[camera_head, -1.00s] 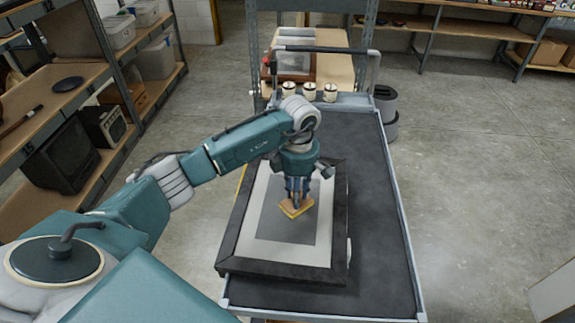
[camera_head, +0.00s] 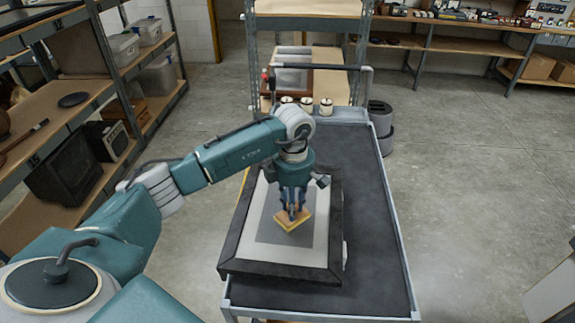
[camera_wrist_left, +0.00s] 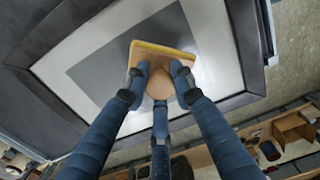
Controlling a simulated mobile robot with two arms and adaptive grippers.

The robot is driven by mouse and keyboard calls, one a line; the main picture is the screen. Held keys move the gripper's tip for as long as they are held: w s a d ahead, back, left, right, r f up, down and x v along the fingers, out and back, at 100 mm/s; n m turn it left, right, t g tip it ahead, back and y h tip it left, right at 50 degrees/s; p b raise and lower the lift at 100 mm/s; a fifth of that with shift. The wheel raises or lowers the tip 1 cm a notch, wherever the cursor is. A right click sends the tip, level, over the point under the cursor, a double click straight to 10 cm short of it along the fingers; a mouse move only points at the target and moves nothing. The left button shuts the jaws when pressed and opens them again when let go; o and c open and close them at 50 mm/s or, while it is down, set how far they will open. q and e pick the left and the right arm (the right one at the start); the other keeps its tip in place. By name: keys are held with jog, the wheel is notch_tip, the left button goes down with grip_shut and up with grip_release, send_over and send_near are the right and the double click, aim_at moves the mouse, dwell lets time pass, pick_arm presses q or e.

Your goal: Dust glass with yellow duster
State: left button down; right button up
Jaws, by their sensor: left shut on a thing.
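The yellow duster (camera_head: 289,222) is a small flat pad with a tan, knob-like grip. My left gripper (camera_head: 292,208) is shut on it and holds it over the framed glass. In the left wrist view the fingers of my left gripper (camera_wrist_left: 158,88) close around the grip, with the duster (camera_wrist_left: 160,48) beyond them. The glass (camera_head: 265,247) lies in a dark frame (camera_head: 285,272), with a pale mount around a grey picture. It lies flat on the cart. Whether the pad touches the glass I cannot tell. My right gripper is not in view.
The cart (camera_head: 375,270) has a dark top with free room right of the frame. Several small pots (camera_head: 306,104) stand at its far end, near the handle (camera_head: 320,66). Shelves (camera_head: 75,110) stand at the left. A grey bin (camera_head: 381,125) stands beyond the cart's right side.

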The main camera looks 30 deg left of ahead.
pick_arm(q)
jog(key=shift+r, duration=0.55)
jog(key=shift+r+p, duration=0.6)
jog(key=shift+r, duration=0.3)
jog(key=shift+s+r+p, duration=0.1)
jog(key=shift+r+p, duration=0.2)
jog(key=shift+r, duration=0.4)
